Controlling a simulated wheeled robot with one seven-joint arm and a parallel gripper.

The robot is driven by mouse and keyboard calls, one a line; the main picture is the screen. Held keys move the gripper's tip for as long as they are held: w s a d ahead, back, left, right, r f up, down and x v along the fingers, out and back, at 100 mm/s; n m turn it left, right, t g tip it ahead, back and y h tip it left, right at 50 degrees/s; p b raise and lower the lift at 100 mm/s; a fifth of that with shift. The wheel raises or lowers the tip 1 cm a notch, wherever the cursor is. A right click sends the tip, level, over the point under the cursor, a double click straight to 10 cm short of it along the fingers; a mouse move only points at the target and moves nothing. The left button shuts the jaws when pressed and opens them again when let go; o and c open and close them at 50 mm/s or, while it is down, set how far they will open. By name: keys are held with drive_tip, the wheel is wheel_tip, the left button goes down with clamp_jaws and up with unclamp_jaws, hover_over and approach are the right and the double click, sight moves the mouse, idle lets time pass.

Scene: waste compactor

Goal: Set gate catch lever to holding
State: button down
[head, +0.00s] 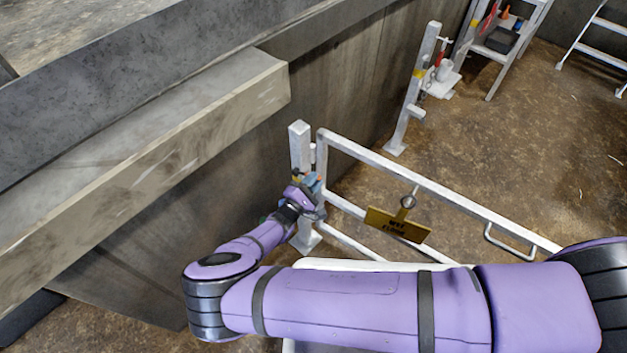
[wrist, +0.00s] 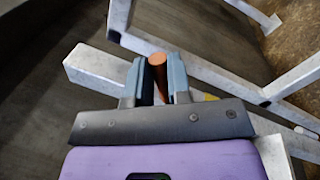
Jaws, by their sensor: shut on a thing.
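My gripper (head: 312,190) is at the near white gate post (head: 300,145), at the hinge-like end of the white tubular gate (head: 440,188). In the wrist view my gripper (wrist: 158,82) is shut on an orange-brown rounded grip, which looks like the end of the gate catch lever (wrist: 157,60). The grip sits between the two blue-grey fingers, with its end sticking out. The rest of the lever is hidden behind the fingers and the gripper body, so I cannot tell its setting. In the head view my gripper covers the lever.
A yellow-brown sign (head: 397,224) hangs on the gate. A second white post (head: 412,100) with a yellow band stands farther back. A concrete ledge and wall (head: 150,150) lie to the left. A white ladder-like stand (head: 500,45) is at the back; brown floor lies beyond the gate.

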drive_tip(key=c, duration=1.1)
unclamp_jaws()
drive_tip(key=shift+o, duration=0.2)
drive_tip(key=v, duration=1.1)
